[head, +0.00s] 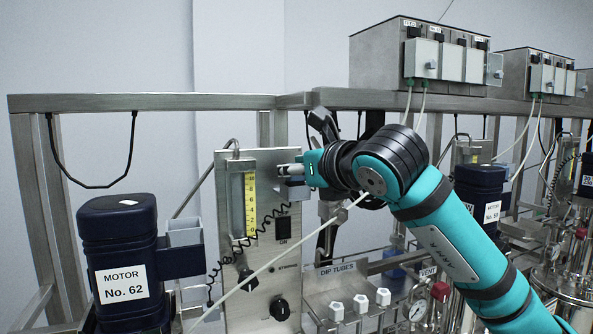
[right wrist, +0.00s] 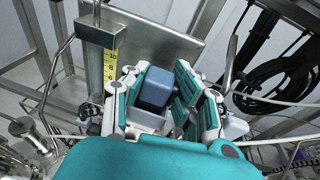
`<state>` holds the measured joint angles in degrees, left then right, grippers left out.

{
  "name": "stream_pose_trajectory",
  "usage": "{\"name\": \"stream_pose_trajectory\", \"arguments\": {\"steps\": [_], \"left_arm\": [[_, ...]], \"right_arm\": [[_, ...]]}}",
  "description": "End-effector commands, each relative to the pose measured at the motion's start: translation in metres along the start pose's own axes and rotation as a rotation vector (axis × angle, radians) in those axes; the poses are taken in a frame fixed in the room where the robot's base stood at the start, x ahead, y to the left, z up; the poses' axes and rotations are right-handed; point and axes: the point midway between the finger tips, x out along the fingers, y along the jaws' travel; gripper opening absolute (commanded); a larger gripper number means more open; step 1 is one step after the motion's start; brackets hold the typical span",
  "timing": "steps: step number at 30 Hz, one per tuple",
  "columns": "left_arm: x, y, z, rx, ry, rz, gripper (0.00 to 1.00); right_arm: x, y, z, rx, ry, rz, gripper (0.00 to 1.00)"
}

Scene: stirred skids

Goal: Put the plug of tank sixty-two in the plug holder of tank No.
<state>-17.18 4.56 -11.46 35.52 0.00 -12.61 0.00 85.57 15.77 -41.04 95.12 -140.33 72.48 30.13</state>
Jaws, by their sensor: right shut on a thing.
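My right gripper (head: 292,170) reaches in from the right, in front of the upper right part of a steel panel (head: 265,165). In the right wrist view its fingers (right wrist: 155,100) are shut on a blue-grey block-shaped plug (right wrist: 156,86). A pale grey box-like part (right wrist: 147,120) shows just beside the plug there; I cannot tell whether they touch. A black coiled cord (head: 262,228) runs up the panel towards the gripper. The dark blue motor labelled No. 62 (head: 120,262) stands at left, with a grey open-topped box (head: 184,232) beside it. My left gripper is not in view.
The panel carries a yellow-scaled gauge (head: 250,203), an ON switch (head: 283,229) and a stirrer knob (head: 280,309). A thin pale tube (head: 290,250) crosses in front. A dip-tube rack (head: 340,287) stands low in the middle. Control boxes (head: 425,55) sit on the upper rail.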

Motion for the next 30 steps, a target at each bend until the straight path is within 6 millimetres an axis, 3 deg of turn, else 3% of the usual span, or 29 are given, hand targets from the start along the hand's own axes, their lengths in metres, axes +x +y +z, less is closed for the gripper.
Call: {"name": "stream_pose_trajectory", "arguments": {"steps": [9, 10, 16, 25, 30], "left_arm": [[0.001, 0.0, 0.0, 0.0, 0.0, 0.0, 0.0], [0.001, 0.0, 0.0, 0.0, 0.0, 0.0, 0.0], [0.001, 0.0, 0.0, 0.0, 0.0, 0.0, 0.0], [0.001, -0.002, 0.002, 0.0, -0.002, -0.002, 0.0], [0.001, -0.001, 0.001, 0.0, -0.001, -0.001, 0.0]], "right_arm": [[-0.001, 0.0, 0.004, -0.001, -0.002, 0.001, 0.0], [-0.001, 0.0, 0.004, -0.001, -0.002, 0.001, 0.26], [-0.001, 0.0, 0.004, -0.001, -0.003, 0.0, 0.52], [-0.003, 0.0, 0.004, -0.001, -0.003, 0.0, 0.52], [-0.023, -0.001, 0.005, -0.001, -0.006, 0.0, 0.52]]}}
